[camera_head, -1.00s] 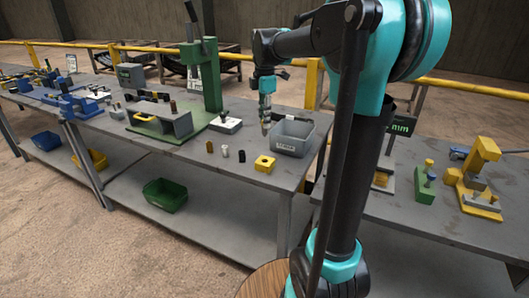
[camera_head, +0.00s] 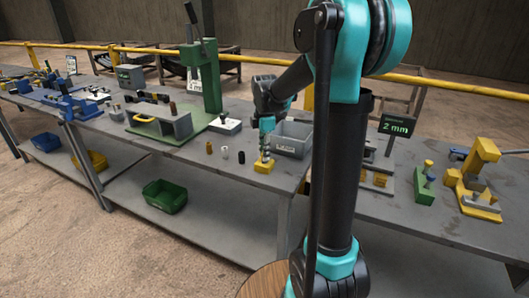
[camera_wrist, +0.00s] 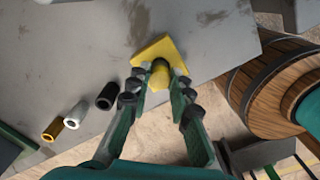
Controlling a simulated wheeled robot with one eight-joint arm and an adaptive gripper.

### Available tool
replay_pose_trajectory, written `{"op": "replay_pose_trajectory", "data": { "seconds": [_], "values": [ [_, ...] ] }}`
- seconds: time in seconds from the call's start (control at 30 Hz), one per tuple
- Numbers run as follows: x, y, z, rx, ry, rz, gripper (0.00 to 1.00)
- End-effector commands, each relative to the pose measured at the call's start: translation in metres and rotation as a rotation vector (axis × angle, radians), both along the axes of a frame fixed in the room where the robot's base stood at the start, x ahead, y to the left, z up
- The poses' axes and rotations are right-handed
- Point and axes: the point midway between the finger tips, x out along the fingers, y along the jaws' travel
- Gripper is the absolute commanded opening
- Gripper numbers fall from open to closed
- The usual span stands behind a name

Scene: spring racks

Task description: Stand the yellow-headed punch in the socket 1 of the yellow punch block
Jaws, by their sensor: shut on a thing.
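The yellow punch block (camera_head: 263,167) sits near the front right edge of the grey bench. My gripper (camera_head: 265,156) points down right over it. In the wrist view my gripper (camera_wrist: 162,78) is shut on the yellow-headed punch (camera_wrist: 159,74), whose head shows between the fingertips. The yellow punch block (camera_wrist: 150,50) lies directly beneath and behind the punch. The punch's lower end and the socket are hidden, so I cannot tell whether the punch is in the socket or just above it.
Brass (camera_head: 209,147), white (camera_head: 224,152) and black (camera_head: 242,156) cylinders stand left of the block. A grey bin (camera_head: 292,147) stands close behind it. A green press (camera_head: 212,75) rises further back left. The bench edge is close in front.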

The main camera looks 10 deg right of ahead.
Motion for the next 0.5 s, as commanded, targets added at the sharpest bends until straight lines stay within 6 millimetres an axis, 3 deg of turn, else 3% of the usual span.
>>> {"op": "replay_pose_trajectory", "data": {
  "seconds": [0.23, 0.27, 0.4, 0.5],
  "values": [
    [0.0001, 0.0, -0.0028, 0.0, 0.0, 0.0, 0.0],
    [0.0001, 0.0, -0.0025, 0.0, 0.0, 0.0, 0.24],
    [0.0001, 0.0, -0.0023, 0.0, 0.0, 0.0, 0.41],
    [0.0001, 0.0, -0.0022, 0.0, 0.0, 0.0, 0.41]
  ]
}}
